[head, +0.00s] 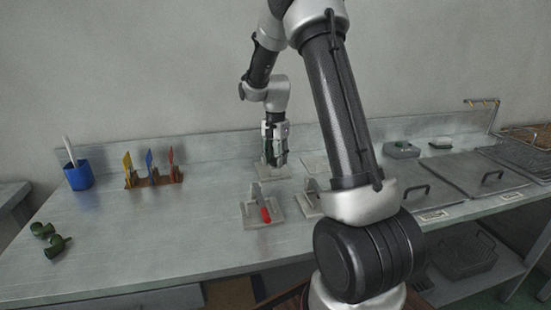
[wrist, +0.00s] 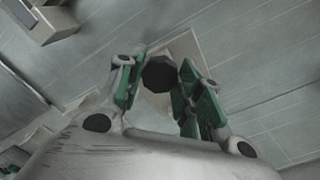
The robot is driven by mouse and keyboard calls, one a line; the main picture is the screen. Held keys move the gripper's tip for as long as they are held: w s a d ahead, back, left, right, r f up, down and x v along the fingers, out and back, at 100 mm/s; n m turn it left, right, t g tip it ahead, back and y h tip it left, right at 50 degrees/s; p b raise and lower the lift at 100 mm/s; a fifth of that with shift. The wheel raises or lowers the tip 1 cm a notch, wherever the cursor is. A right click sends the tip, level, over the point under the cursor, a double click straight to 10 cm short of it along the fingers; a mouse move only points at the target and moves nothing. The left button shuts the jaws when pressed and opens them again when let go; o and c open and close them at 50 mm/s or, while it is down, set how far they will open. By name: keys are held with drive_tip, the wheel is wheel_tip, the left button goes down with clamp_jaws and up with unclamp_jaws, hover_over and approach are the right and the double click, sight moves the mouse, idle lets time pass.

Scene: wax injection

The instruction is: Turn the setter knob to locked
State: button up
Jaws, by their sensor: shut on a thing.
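The setter knob shows in the wrist view as a dark, many-sided knob (wrist: 160,73) on a pale plate (wrist: 186,45). My gripper (wrist: 158,88) points down over it and is shut on it, with one green-padded finger on each side. In the head view my gripper (head: 275,158) is low over a pale square plate (head: 272,173) near the back of the bench, and its fingers hide the knob. I cannot read any locked or unlocked mark in either view.
A plate with an upright bracket and red handle (head: 266,214) stands in front of my gripper. A rack of coloured tools (head: 153,179), a blue cup (head: 78,177) and green pieces (head: 57,245) are to the left. Lidded wells (head: 425,190) are to the right.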

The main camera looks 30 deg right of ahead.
drive_tip(key=o, duration=1)
drive_tip(key=shift+o, duration=0.2)
wheel_tip(320, 180, up, 12)
